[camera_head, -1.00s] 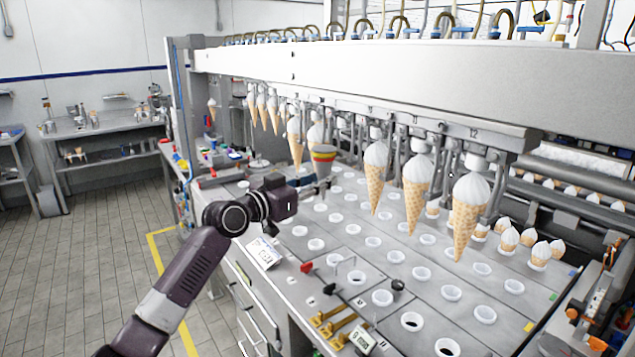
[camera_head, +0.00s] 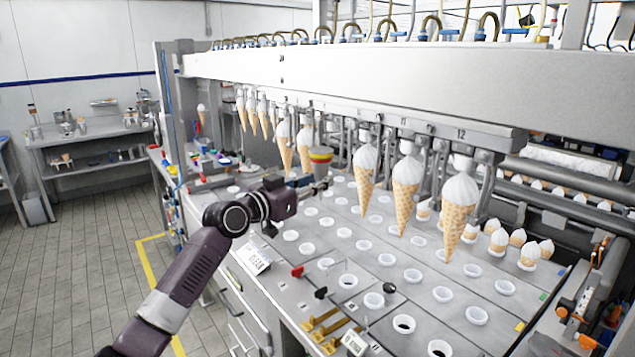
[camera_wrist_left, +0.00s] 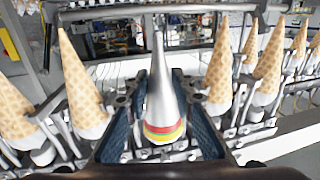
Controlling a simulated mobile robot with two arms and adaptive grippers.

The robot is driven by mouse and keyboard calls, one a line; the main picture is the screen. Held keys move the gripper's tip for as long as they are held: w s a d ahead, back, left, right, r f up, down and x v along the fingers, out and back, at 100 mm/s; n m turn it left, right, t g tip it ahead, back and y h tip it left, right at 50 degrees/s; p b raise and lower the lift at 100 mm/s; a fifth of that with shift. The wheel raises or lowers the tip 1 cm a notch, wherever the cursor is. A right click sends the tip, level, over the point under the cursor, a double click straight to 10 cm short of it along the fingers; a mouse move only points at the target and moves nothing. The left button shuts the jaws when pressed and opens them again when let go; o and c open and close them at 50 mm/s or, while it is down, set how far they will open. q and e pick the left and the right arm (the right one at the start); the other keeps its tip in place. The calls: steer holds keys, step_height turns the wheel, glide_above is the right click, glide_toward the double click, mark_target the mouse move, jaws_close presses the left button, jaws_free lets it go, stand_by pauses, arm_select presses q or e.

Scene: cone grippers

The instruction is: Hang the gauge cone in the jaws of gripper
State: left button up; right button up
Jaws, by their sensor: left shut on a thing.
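The gauge cone (camera_head: 320,157) is smooth and grey with red, yellow and green bands near its wide top. My left gripper (camera_head: 312,187) is shut on it and holds it upright, tip down. In the left wrist view, which is upside down, the gauge cone (camera_wrist_left: 161,95) sits between my blue-padded fingers (camera_wrist_left: 161,122). It is in front of a gap in the row between two hanging waffle cones (camera_wrist_left: 85,85) (camera_wrist_left: 220,70). In the head view it appears between hanging cones (camera_head: 305,146) (camera_head: 365,170). Whether the machine's jaws touch it cannot be told. My right gripper is not in view.
The long white beam (camera_head: 400,88) carries the row of cone grippers above a grey deck with several white cups (camera_head: 374,300). Several short cones (camera_head: 517,237) stand at the right. A workbench (camera_head: 85,145) stands at the back left, with clear tiled floor before it.

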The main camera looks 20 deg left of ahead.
arm_select(q)
steer(key=shift+w+d, duration=0.1)
steer(key=shift+w, duration=0.05)
steer(key=shift+d+b+x, duration=0.2)
steer(key=shift+b+x, duration=0.2)
steer(key=shift+x, duration=0.5)
steer(key=shift+d+b+x, duration=0.2)
steer(key=shift+b+x, duration=0.2)
steer(key=shift+x, duration=0.55)
steer(key=shift+s+a, duration=0.1)
steer(key=shift+s, duration=0.1)
steer(key=shift+f+b, duration=0.55)
steer(key=shift+b, duration=0.2)
stand_by(0.5)
steer(key=o, duration=1)
steer(key=shift+o, duration=0.9)
steer(key=shift+o, duration=1)
